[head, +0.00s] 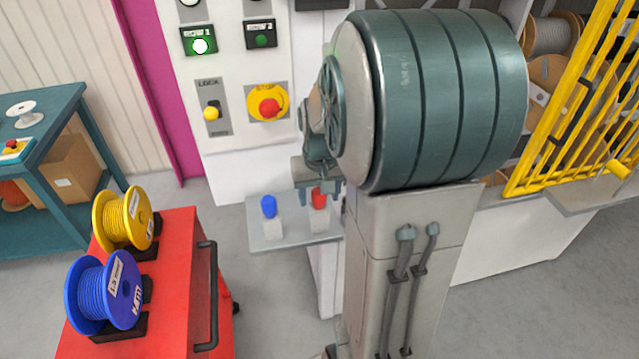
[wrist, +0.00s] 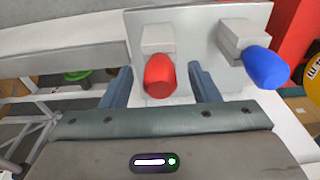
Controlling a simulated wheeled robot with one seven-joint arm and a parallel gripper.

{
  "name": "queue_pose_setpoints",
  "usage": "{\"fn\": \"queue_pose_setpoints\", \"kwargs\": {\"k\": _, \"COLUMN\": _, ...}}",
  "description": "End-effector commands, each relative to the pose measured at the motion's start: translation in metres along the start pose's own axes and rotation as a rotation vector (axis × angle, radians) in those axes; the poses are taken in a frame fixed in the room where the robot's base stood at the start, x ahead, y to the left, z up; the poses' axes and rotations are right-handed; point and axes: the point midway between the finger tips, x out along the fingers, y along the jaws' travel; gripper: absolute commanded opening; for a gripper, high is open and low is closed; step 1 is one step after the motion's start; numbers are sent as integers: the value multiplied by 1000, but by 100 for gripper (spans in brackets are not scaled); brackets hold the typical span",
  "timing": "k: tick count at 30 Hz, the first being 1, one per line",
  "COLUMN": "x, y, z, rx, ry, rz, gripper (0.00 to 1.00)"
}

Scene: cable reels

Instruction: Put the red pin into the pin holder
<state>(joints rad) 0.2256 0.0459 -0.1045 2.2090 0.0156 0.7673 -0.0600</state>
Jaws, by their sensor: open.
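The red pin (head: 319,200) stands in a pale grey block on a small grey shelf (head: 290,238). In the wrist view the red pin (wrist: 159,76) lies between the two fingers of my gripper (wrist: 161,84), with a gap on each side. My gripper (head: 320,190) is open just around the pin's head and holds nothing; my arm partly hides it in the head view. A blue pin (head: 268,206) stands in a similar block to the left; it also shows in the wrist view (wrist: 264,68). I cannot tell which part is the pin holder.
A red cart (head: 180,285) at lower left carries a yellow reel (head: 123,219) and a blue reel (head: 105,292). A control panel with a yellow-ringed red stop button (head: 268,107) rises behind the shelf. A yellow barred guard (head: 565,100) is at right. Grey floor lies between cart and shelf.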

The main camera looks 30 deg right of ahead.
Motion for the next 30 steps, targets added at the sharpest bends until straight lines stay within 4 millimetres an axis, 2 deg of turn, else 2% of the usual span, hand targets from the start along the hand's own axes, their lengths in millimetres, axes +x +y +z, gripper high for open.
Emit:
{"fn": "queue_pose_setpoints", "kwargs": {"k": 5, "x": -23, "y": 0, "z": -1, "rx": -1, "ry": 7, "rz": 0, "gripper": 55}}
{"fn": "queue_pose_setpoints", "kwargs": {"k": 12, "x": -78, "y": 0, "z": -1, "rx": -1, "ry": 7, "rz": 0, "gripper": 55}}
{"fn": "queue_pose_setpoints", "kwargs": {"k": 18, "x": -116, "y": 0, "z": 0, "rx": 0, "ry": 5, "rz": 0, "gripper": 55}}
{"fn": "queue_pose_setpoints", "kwargs": {"k": 24, "x": -134, "y": 0, "z": 0, "rx": 0, "ry": 2, "rz": 0, "gripper": 55}}
{"fn": "queue_pose_setpoints", "kwargs": {"k": 30, "x": -137, "y": 0, "z": 0, "rx": 0, "ry": 1, "rz": 0, "gripper": 55}}
